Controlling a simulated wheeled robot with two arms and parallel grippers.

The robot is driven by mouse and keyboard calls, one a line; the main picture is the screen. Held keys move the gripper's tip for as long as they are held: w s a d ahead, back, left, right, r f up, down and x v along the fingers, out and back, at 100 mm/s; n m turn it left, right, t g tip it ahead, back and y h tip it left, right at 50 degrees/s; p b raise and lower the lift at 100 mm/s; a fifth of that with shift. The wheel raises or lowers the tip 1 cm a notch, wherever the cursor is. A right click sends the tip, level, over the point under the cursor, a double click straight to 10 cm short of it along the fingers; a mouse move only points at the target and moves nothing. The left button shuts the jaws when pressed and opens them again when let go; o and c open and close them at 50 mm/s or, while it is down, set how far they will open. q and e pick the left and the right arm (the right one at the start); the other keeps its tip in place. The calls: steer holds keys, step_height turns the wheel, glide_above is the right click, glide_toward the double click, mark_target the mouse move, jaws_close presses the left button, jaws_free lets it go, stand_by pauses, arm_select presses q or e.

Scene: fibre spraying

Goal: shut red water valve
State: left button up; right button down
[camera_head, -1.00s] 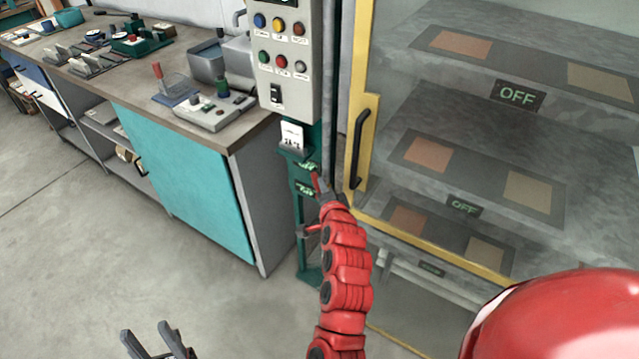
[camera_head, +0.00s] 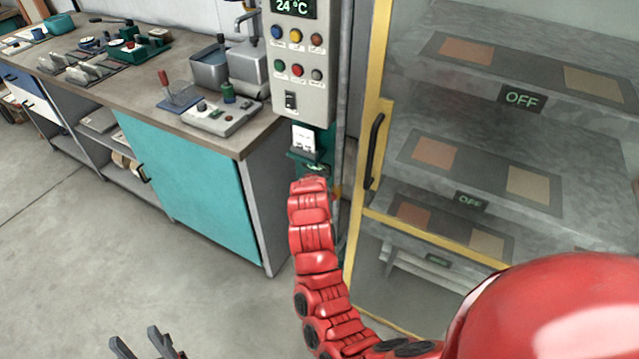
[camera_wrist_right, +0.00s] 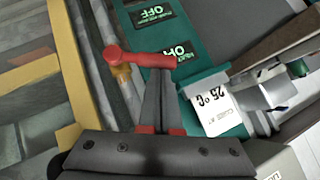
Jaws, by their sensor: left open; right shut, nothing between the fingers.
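A red valve handle (camera_wrist_right: 150,60) shows in the right wrist view, lying crosswise over a pipe with a brass-coloured fitting, beside a green plate (camera_wrist_right: 175,62) with lit "OFF" and "ON"-like labels. My right gripper (camera_wrist_right: 157,82) is shut and empty, its fingertips right at the handle's underside in the picture; I cannot tell whether they touch. In the head view my red right arm hides the valve and right gripper, below the control panel. My left gripper (camera_head: 145,342) is open and empty at the bottom edge, over the floor, far from the valve.
The control panel (camera_head: 301,60) with coloured buttons stands above the valve area. A white card (camera_wrist_right: 215,105) sits in a green holder beside the fingers. A yellow-framed glass cabinet (camera_head: 372,130) is close on the right, a teal workbench (camera_head: 190,185) on the left. Floor is free in front.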

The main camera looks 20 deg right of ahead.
steer(key=f+g+h+b, duration=0.1)
steer(key=b, duration=0.1)
steer(key=w+a+f+n+g+b, duration=0.1)
steer(key=w+f+n+g+h+b, duration=0.1)
steer(key=b, duration=0.1)
steer(key=shift+w+a+g+h+b, duration=0.1)
steer(key=shift+a+g+h+b, duration=0.2)
steer(key=shift+a+g, duration=0.1)
stand_by(0.3)
steer(key=shift+r, duration=0.1)
steer(key=w+d+r+b+v, duration=0.1)
steer(key=d+r+v, duration=0.1)
steer(key=v, duration=1)
steer(key=shift+s+a+r, duration=0.2)
steer(key=shift+r, duration=0.1)
